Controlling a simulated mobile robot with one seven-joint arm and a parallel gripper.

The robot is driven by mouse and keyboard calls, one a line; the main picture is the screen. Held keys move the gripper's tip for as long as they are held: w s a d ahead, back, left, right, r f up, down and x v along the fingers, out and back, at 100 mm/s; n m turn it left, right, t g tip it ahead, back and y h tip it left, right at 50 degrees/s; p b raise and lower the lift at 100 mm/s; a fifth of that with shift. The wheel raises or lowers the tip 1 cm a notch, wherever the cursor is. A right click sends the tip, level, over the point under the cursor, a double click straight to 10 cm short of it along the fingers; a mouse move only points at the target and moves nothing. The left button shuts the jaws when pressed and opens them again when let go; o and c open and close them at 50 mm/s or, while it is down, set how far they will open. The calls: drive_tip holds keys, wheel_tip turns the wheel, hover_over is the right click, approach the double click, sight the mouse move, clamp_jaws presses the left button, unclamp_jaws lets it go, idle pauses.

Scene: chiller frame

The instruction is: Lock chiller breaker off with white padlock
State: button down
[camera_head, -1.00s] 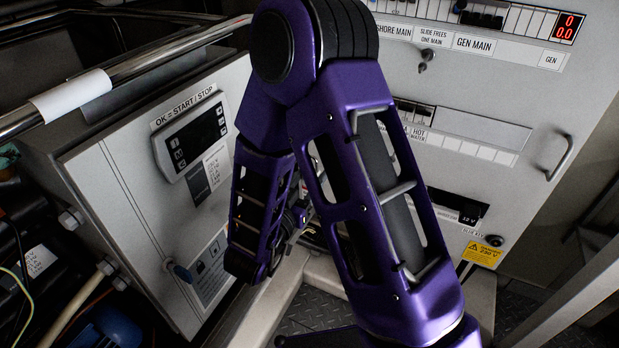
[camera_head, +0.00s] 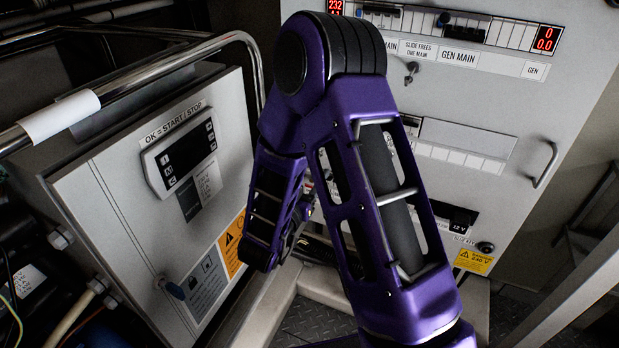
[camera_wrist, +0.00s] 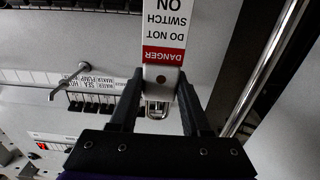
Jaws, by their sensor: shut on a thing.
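In the wrist view my gripper (camera_wrist: 159,78) is shut on a white padlock (camera_wrist: 161,84) with a metal shackle (camera_wrist: 157,109). A white tag with a red band (camera_wrist: 164,54), reading "DANGER DO NOT SWITCH ON", shows with it, upside down. The grey breaker panel (camera_head: 575,95) with rows of switches stands at the right in the head view. I cannot tell which switch is the chiller breaker. The jaws and padlock cannot be made out in the head view, where my purple arm covers part of the panel.
A grey control box (camera_head: 125,220) with a display (camera_head: 185,152) stands at left. A metal rail (camera_head: 165,66) runs above it. A panel handle (camera_head: 545,165) juts out at right. In the wrist view a lever (camera_wrist: 68,82) sticks out left of my gripper and a metal bar (camera_wrist: 268,65) runs at right.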

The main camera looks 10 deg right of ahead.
drive_tip(key=shift+w+d, duration=0.35)
drive_tip(key=shift+w, duration=0.1)
drive_tip(key=shift+w+d+f+b, duration=0.3)
drive_tip(key=shift+w+f, duration=0.2)
drive_tip(key=shift+c, duration=1.4)
unclamp_jaws()
drive_tip(key=shift+s, duration=0.1)
